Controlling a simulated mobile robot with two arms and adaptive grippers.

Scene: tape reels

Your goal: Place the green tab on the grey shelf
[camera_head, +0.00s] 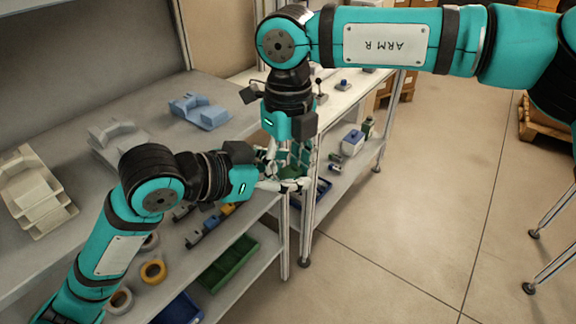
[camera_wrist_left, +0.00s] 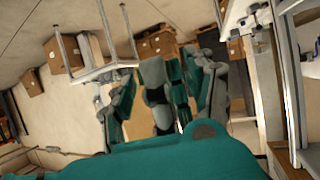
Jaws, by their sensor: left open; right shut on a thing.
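My right gripper (camera_head: 287,160) points down in the middle of the head view. It is shut on a green piece, which looks like the green tab (camera_head: 292,171), mostly hidden by the fingers. My left gripper (camera_head: 293,184) reaches in from the left, open, with its fingers close beside the right gripper's fingers and the green piece. I cannot tell whether they touch. In the left wrist view the left fingers (camera_wrist_left: 160,100) spread around a grey and teal part. The grey shelf unit (camera_head: 165,85) stands on the left, with several levels.
A blue holder (camera_head: 200,110) and pale holders (camera_head: 38,190) stand on the top level. Tape reels (camera_head: 153,271), a green bin (camera_head: 228,263) and a blue bin (camera_head: 180,310) are below. A second rack (camera_head: 340,160) stands at the right, its posts near the grippers.

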